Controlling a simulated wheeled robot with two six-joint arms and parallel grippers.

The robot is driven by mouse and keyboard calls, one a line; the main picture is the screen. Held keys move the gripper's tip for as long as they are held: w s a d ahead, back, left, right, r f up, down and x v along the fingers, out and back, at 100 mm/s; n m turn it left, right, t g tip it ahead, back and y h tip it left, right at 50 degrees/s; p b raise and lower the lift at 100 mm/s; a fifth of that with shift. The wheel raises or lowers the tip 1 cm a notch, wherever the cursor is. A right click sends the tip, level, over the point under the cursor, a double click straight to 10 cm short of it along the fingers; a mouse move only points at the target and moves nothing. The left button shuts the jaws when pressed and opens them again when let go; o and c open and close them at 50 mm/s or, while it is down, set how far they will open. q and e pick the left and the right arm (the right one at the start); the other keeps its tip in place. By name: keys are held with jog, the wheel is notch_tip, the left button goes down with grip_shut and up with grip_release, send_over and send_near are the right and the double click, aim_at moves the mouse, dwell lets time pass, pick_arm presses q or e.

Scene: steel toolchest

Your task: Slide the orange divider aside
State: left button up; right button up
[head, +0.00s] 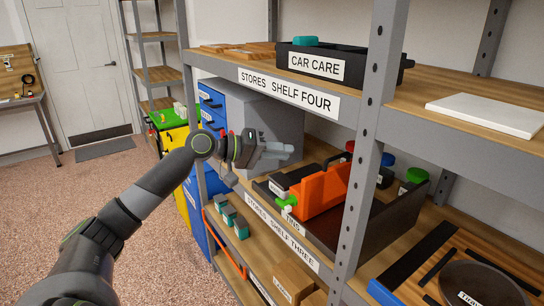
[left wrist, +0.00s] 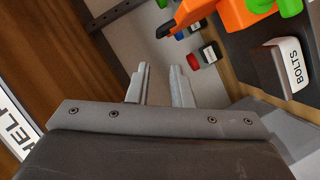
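My right gripper is in neither view.
The upper shelf with its STORES SHELF FOUR label (head: 287,92) runs close above my left gripper. A grey steel post (head: 370,130) stands right of the divider. Jars with coloured lids (head: 387,160) stand behind it. A box labelled BOLTS (left wrist: 280,68) is beside it.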

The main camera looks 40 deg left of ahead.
pick_arm(q)
jog(key=shift+v, duration=1)
